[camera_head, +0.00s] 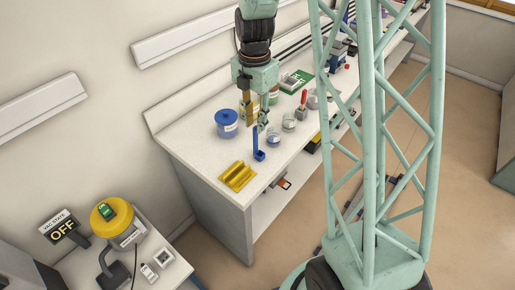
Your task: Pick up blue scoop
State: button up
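The blue scoop (256,144) is on the pale worktop near its front left part. Its long handle runs up the picture and its small cup is at the lower end. My gripper (254,124) points down over the handle's upper end. Its fingers look spread, one on each side of the handle's line. Whether they touch the handle is too small to tell, as is whether the scoop lies flat or is tilted.
A yellow grooved rest (238,177) lies near the worktop's left edge. Glass cups (289,122) and a red-handled tool (303,103) stand to the right. A yellow-lidded canister (112,215) is on a separate lower table.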

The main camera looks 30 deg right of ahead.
aim_at(255, 145)
jog(key=shift+f, duration=3.4)
jog(key=shift+f, duration=0.15)
jog(key=shift+f, duration=2.45)
jog(key=shift+c, duration=0.5)
grip_shut()
